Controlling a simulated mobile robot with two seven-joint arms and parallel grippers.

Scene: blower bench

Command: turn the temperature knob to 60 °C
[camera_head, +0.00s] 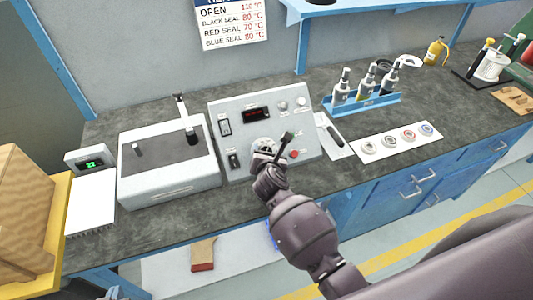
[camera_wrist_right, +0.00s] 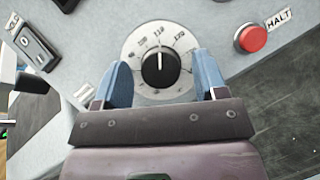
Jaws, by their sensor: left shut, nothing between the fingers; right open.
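The temperature knob (camera_wrist_right: 160,68) is a black round knob on a white dial (camera_wrist_right: 131,47), shown in the right wrist view. Its white pointer line points up, near a mark that looks like 110. My right gripper (camera_wrist_right: 162,76) is open, with one blue finger on each side of the knob. I cannot tell whether the fingers touch it. In the head view my right gripper (camera_head: 272,158) is at the front of the control panel (camera_head: 235,112) and hides most of the knob; part of the dial (camera_head: 262,142) shows.
A red HALT button (camera_wrist_right: 250,38) is right of the dial and a black rocker switch (camera_wrist_right: 36,45) is left. The panel has a red display (camera_head: 257,113). A grey box machine (camera_head: 168,165) stands left; a bottle rack (camera_head: 362,104) and a white card with rings (camera_head: 398,140) are right.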

